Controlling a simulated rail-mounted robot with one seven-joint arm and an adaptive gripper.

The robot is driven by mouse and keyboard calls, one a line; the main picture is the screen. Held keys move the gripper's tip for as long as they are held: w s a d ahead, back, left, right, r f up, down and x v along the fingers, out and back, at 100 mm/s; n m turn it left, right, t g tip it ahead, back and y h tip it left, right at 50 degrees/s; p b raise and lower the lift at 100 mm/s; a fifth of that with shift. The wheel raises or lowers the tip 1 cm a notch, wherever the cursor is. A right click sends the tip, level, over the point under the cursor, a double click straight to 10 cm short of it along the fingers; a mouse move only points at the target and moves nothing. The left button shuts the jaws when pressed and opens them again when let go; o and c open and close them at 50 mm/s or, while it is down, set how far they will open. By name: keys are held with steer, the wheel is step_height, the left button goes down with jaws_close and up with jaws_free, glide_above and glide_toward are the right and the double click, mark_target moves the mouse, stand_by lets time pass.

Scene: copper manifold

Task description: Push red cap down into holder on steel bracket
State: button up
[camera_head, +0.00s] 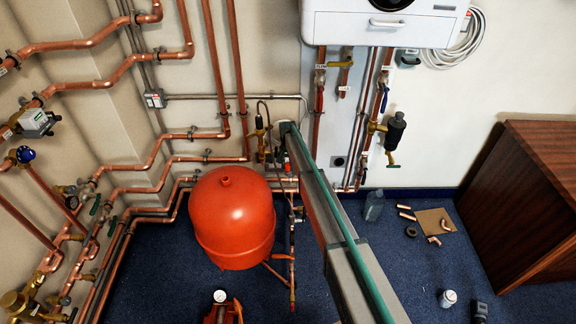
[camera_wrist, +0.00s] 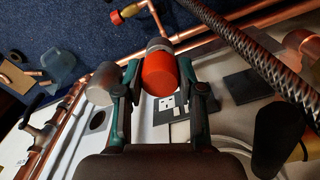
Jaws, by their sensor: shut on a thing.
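The red cap (camera_wrist: 160,75) sits between the two teal-edged fingers of my gripper (camera_wrist: 160,72) in the wrist view. The fingers are shut on its sides. A grey cylindrical piece (camera_wrist: 158,44) shows just beyond the cap, in line with it; I cannot tell whether it is the holder or whether they touch. The steel bracket cannot be clearly made out. In the head view my arm hides most of the gripper; a small red spot (camera_head: 287,166) beside the arm may be the cap.
A grey metal cylinder (camera_wrist: 102,84) is close beside the left finger. A braided hose (camera_wrist: 250,55) and a copper pipe (camera_wrist: 210,35) cross near the right finger. A large red tank (camera_head: 232,222) stands below the pipes in the head view. The blue floor (camera_head: 165,270) is partly clear.

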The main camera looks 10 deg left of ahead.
steer(key=shift+f, duration=0.75)
stand_by(0.5)
steer(key=o, duration=1)
step_height(320, 180, up, 12)
stand_by(0.3)
stand_by(0.3)
